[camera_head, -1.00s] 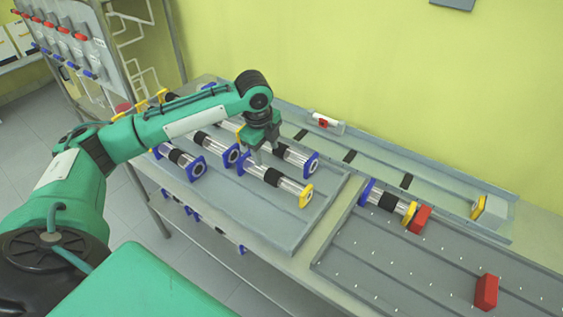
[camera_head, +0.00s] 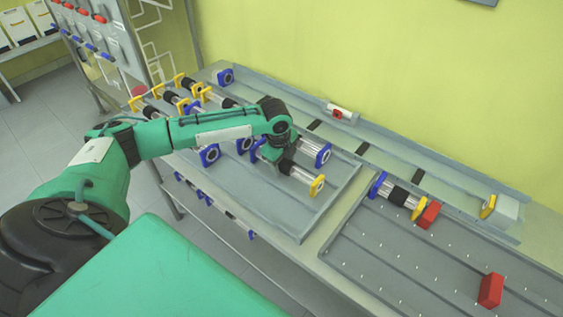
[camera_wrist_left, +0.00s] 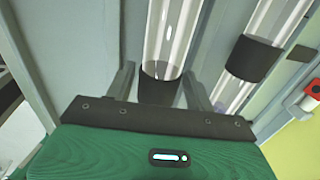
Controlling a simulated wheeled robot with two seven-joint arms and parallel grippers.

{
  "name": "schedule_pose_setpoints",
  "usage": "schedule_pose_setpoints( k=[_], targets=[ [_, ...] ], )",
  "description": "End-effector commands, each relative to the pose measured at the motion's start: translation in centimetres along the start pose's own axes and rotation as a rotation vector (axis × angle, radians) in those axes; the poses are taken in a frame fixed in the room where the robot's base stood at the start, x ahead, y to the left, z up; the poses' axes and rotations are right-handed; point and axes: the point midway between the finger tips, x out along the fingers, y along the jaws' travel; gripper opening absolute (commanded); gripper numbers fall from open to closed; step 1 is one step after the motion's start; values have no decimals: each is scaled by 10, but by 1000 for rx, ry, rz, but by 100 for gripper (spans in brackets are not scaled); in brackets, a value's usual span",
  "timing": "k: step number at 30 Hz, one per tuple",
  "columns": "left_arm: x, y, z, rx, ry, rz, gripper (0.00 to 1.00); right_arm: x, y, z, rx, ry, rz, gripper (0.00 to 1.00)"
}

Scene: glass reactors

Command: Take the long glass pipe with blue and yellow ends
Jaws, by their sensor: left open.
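A glass pipe (camera_head: 303,177) with a black middle band, a blue end (camera_head: 257,150) and a yellow end (camera_head: 317,186) lies on the grey tray (camera_head: 305,222). My left gripper (camera_head: 278,166) is over its middle and hides part of it. In the left wrist view the open fingers of this gripper (camera_wrist_left: 160,90) stand on either side of the pipe (camera_wrist_left: 170,35), near its black band. I cannot tell whether they touch it. My right gripper is not in view.
A blue-ended pipe (camera_head: 309,148) lies close beside it, and shows in the wrist view (camera_wrist_left: 258,50). Several more pipes lie to the left on the tray. At right, a perforated tray (camera_head: 400,265) holds a short pipe (camera_head: 397,195) and red blocks (camera_head: 490,290).

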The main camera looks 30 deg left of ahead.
Motion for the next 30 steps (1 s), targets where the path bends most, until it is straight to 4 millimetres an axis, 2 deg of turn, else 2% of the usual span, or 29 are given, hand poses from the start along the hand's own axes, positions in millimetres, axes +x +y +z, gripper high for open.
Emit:
schedule_pose_setpoints(
  k=[4, 11, 18, 26, 30],
  targets=[
    [13, 0, 0, -1, -1, 0, 54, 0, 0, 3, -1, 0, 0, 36],
    [15, 0, 0, 0, -1, -1, 54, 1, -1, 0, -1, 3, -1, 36],
    [14, 0, 0, 0, -1, -2, 12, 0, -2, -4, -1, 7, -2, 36],
    [12, -1, 0, 0, -1, -2, 12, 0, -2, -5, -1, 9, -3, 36],
    [4, -2, 0, 0, 0, -3, 12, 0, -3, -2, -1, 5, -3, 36]
  ],
)
